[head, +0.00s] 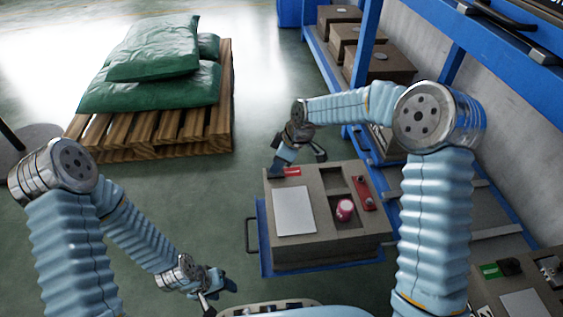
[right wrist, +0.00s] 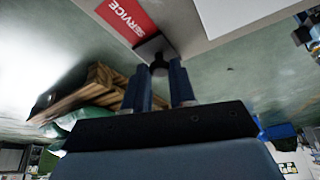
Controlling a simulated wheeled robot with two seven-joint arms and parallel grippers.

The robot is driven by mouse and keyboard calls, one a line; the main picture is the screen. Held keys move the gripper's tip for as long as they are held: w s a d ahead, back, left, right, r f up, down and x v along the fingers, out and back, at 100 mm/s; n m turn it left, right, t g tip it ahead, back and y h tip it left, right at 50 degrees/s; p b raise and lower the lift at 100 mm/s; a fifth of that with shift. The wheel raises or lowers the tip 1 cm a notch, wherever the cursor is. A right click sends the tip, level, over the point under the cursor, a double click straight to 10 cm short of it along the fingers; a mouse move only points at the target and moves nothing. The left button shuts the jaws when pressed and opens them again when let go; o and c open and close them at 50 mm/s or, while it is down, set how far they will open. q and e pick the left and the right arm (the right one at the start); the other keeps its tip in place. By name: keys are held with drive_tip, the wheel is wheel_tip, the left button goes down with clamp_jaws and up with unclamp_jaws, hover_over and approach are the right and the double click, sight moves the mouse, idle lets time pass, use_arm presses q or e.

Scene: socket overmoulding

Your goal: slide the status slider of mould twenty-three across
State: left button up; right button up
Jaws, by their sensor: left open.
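A grey-brown mould block (head: 310,245) stands on a blue-edged carrier in the head view; I cannot read its number. Its red status field (head: 290,172) is at the far left corner and reads SERVICE in the right wrist view (right wrist: 128,16). The status slider (right wrist: 155,47) is a grey plate with a dark knob beside the red field. My right gripper (right wrist: 160,68) has its two blue fingers close together on either side of the knob, and appears shut on it. My left gripper (head: 218,288) is open and empty, low and left of the mould.
The mould's top bears a pale plate (head: 294,211), a red-and-white round item (head: 345,209) and a red strip (head: 363,193). A pallet (head: 150,130) with green sacks stands behind left. A blue rack (head: 365,45) runs along the right. Another mould (head: 490,298) with a green field is lower right.

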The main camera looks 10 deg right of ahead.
drive_tip(key=o, duration=0.4)
drive_tip(key=p+v, duration=0.2)
drive_tip(key=v, duration=1.2)
